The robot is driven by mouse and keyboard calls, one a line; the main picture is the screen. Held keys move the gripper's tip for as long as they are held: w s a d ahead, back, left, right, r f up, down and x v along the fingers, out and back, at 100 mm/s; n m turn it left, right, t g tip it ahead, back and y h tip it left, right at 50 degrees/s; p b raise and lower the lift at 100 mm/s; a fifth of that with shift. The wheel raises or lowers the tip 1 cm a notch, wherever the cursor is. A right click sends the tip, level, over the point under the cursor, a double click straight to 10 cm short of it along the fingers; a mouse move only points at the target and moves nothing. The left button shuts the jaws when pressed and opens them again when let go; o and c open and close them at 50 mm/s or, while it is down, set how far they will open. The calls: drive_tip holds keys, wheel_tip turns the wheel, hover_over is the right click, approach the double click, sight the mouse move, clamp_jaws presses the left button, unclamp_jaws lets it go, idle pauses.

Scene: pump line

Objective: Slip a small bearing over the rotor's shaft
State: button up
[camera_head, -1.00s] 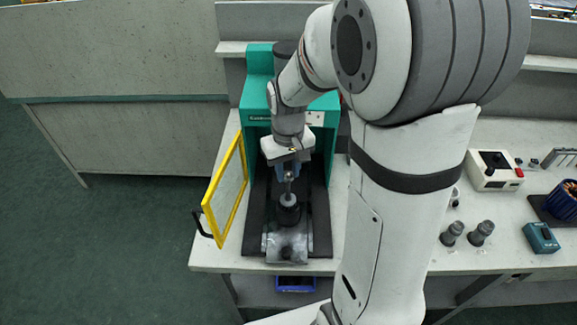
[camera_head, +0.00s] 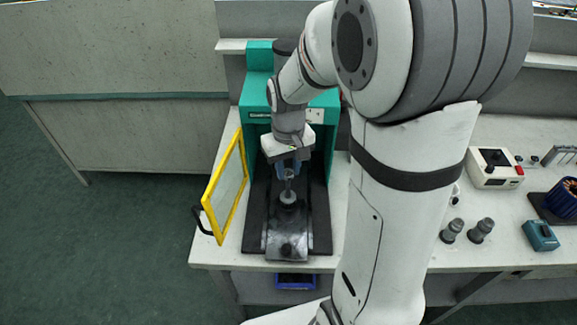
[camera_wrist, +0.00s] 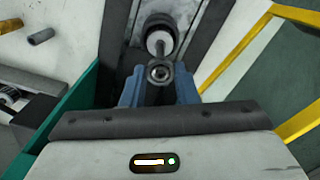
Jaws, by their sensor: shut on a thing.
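My gripper (camera_head: 289,172) is inside the teal press and points down over the rotor. Its blue fingers, which also show in the wrist view (camera_wrist: 159,88), are shut on a small ring, the bearing (camera_wrist: 159,73). The rotor (camera_wrist: 158,27) stands below in a dark body with a pale disc on top. Its thin grey shaft (camera_head: 288,187) rises from the disc towards the fingers. The bearing is in line with the shaft's upper end. I cannot tell whether the bearing is around the shaft or just above it.
The teal press (camera_head: 259,89) stands around my gripper, with its yellow-framed guard (camera_head: 211,188) open at the left. A grey metal block (camera_head: 287,245) is at the bed's front. On the bench at right are grey cylindrical parts (camera_head: 481,231), a control box (camera_head: 495,170) and a teal device (camera_head: 541,236).

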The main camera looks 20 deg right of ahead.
drive_tip(key=shift+f+b, duration=0.6)
drive_tip(key=shift+f, duration=0.1)
idle(1.0)
drive_tip(key=shift+f+b, duration=1.65)
drive_tip(key=shift+f, duration=0.45)
drive_tip(key=o, duration=1.1)
drive_tip(key=shift+r, duration=0.2)
wheel_tip(320, 180, up, 5)
drive_tip(key=p, duration=0.4)
drive_tip(key=shift+f, duration=0.1)
